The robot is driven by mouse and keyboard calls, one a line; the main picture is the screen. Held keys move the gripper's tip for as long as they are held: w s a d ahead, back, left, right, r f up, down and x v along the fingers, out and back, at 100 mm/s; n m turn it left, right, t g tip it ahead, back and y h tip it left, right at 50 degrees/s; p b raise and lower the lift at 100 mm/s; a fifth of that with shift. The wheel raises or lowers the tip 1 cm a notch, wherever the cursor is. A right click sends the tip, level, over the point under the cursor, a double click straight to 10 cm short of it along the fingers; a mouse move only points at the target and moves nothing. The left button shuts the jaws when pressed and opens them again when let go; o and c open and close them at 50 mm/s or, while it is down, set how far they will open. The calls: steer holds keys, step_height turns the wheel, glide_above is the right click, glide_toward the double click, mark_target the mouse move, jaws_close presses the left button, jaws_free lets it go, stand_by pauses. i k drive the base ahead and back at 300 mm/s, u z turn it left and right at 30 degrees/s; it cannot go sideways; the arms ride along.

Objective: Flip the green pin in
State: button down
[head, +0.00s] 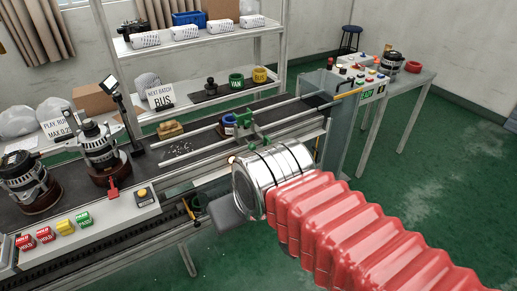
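A green upright fitting (245,118) stands on the rails of the line, just beyond my arm. A smaller green piece (266,140) shows beside it, close to the silver end of my arm. I cannot tell which of these is the green pin, or whether it is in or out. A blue-banded round part (228,124) sits on the line left of the green fitting.
Two alternators (100,145) (28,180) stand on round bases at left. A red lever (113,189) is by the nearer-middle one. A button panel (75,228) lines the front. Shelves (200,40) stand behind. Green floor is open at right, past the side table (405,85).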

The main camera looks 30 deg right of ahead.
mark_target(251, 146)
steer(key=z, duration=0.05)
steer(key=i, duration=1)
steer(key=u, duration=0.05)
